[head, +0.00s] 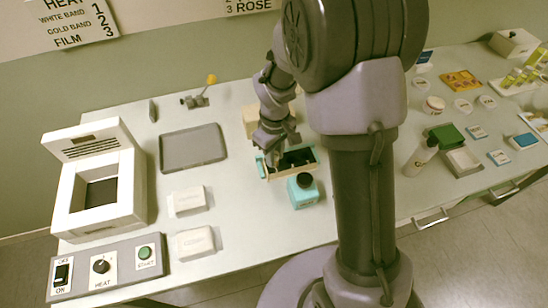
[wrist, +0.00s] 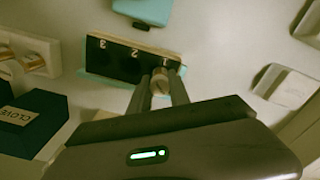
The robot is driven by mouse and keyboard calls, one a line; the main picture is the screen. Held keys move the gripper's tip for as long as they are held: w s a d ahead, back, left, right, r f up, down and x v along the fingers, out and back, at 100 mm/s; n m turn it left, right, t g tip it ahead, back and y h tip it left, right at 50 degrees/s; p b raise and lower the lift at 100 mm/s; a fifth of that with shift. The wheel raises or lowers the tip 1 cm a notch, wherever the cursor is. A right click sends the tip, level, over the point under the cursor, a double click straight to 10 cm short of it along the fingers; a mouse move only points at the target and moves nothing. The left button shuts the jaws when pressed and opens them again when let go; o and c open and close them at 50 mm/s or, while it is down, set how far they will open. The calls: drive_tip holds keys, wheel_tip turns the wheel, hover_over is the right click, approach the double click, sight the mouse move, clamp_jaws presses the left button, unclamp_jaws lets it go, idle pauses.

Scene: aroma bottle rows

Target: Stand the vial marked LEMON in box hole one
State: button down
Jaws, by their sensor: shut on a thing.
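My gripper (wrist: 160,88) is shut on a small vial (wrist: 160,80), of which a pale round cap shows between the fingers. Its label cannot be read from here. The vial is at the end of the dark box (wrist: 128,58) beside the hole marked 1; the marks 2 and 3 run on to the left. I cannot tell whether the vial is inside the hole or just above it. In the head view my gripper (head: 270,150) is over the left part of the box (head: 294,172), and the vial is hidden there.
A grey tray (head: 193,148) and white boxes (head: 187,201) are to the left. The wrist view shows a dark blue block labelled CLOVE (wrist: 30,122) at left.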

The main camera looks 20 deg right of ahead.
drive_tip(key=shift+r, duration=0.15)
drive_tip(key=shift+f, duration=0.2)
drive_tip(key=c, duration=1.2)
unclamp_jaws()
